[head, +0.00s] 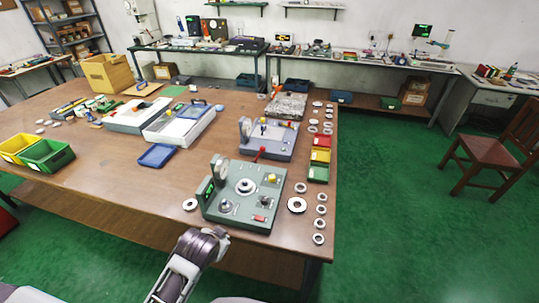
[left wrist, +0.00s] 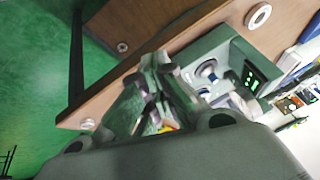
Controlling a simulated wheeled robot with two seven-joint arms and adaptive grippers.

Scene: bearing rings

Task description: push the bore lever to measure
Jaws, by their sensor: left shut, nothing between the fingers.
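The green measuring device (head: 236,207) stands near the table's front edge. It has a dial gauge, a lit display (head: 207,188), a central spindle (head: 245,187), a yellow knob (head: 271,178) and a red button (head: 260,218). A red-tipped lever (head: 258,154) rises at its back edge; I cannot tell whether this is the bore lever. My left gripper (head: 217,234) is in front of the device, apart from it, near the table edge. In the left wrist view the left gripper (left wrist: 158,66) is shut and empty, with the device's display (left wrist: 252,78) beyond it. My right gripper is not in view.
A second, grey gauge (head: 270,144) stands behind the green device. Loose rings, including a large one (head: 297,205), lie to its right, and one ring (head: 190,204) to its left. Red, yellow and green bins (head: 318,173) stand at the right edge.

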